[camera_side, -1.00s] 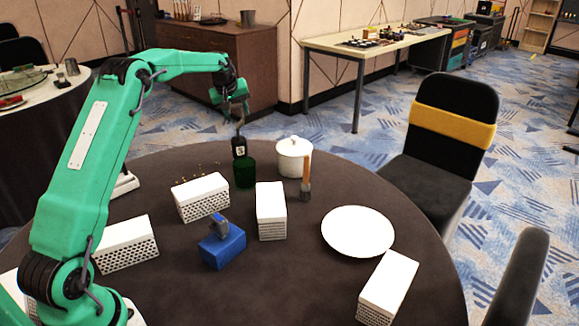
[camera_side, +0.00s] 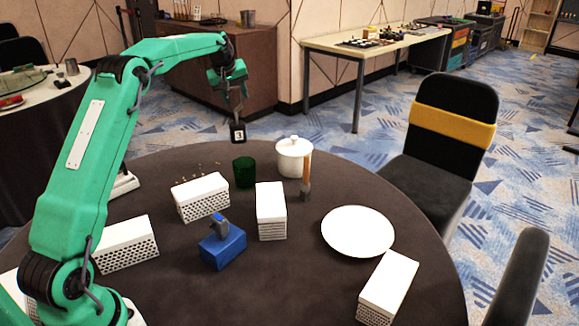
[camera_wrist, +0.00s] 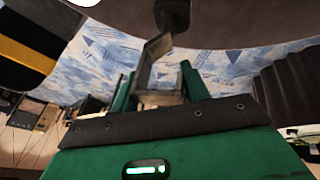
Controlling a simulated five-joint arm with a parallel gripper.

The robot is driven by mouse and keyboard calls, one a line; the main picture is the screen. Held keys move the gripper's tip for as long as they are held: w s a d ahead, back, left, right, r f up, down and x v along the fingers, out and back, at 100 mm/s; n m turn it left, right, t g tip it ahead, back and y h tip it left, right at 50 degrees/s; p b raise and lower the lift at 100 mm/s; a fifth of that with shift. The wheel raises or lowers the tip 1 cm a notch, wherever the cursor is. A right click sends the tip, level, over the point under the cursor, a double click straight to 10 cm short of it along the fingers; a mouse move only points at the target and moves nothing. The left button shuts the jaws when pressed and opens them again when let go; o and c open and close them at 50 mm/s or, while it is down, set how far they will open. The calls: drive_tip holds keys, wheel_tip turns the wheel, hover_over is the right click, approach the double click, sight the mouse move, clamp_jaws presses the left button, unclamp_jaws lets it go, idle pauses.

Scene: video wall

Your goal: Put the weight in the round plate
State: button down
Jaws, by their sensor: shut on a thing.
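The weight (camera_side: 238,133) is a small black block with a white number label. My gripper (camera_side: 236,106) is shut on its upper part and holds it hanging in the air, above and a little behind the green cup in the side view. In the wrist view the dark weight (camera_wrist: 172,14) shows at the top edge, past the fingers of my gripper (camera_wrist: 158,55). The round plate (camera_side: 357,231) is white, flat and empty, on the right part of the dark round table (camera_side: 300,290).
The green cup (camera_side: 244,172) stands below the weight. Nearby are a white lidded pot (camera_side: 294,158), an upright brush-like tool (camera_side: 307,178), a white perforated box (camera_side: 271,211), and a blue block (camera_side: 222,248). Another white box (camera_side: 388,287) stands at the plate's lower right.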

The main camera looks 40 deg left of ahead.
drive_tip(key=shift+r, duration=0.3)
